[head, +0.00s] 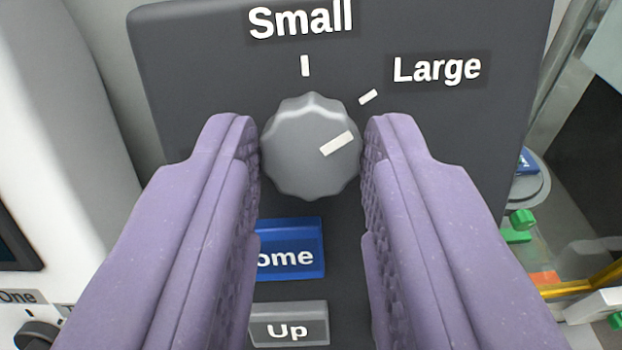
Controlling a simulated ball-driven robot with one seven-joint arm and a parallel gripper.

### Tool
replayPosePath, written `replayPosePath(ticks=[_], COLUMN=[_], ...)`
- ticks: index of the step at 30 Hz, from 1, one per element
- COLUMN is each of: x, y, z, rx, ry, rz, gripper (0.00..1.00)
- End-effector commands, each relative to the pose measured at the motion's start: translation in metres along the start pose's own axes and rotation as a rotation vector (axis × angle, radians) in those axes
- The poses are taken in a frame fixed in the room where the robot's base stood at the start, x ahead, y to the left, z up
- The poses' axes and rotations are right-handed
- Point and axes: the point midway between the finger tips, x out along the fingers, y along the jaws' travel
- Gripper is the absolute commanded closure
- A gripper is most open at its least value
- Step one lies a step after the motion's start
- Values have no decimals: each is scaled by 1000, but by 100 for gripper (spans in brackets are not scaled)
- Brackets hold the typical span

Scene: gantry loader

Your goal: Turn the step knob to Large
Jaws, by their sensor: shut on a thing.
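The grey step knob (305,150) sits on a dark panel in the upper middle of the head view. Its white pointer mark slants up to the right, roughly in the direction of the tick beside the "Large" label (437,68). The "Small" label (301,18) is above the knob, with its own tick straight up from the knob. My gripper (311,150) has its two purple fingers on the left and right sides of the knob and is shut on it.
Below the knob are a blue button (291,248), its label partly hidden by the left finger, and a grey "Up" button (289,324). A white housing (60,120) stands at the left. Green and yellow parts (522,220) lie beyond the panel at the right.

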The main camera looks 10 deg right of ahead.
Motion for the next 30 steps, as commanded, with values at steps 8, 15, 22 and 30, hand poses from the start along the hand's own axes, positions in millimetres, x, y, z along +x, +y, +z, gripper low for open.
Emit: replayPosePath(ticks=[8,15,22,30], x=[0,0,-4,-50], y=[0,0,0,0], z=[0,0,0,0], rx=[1,0,0,2], ry=[-1,0,1,2], rz=[0,0,0,-1], gripper=[99,43,43,43])
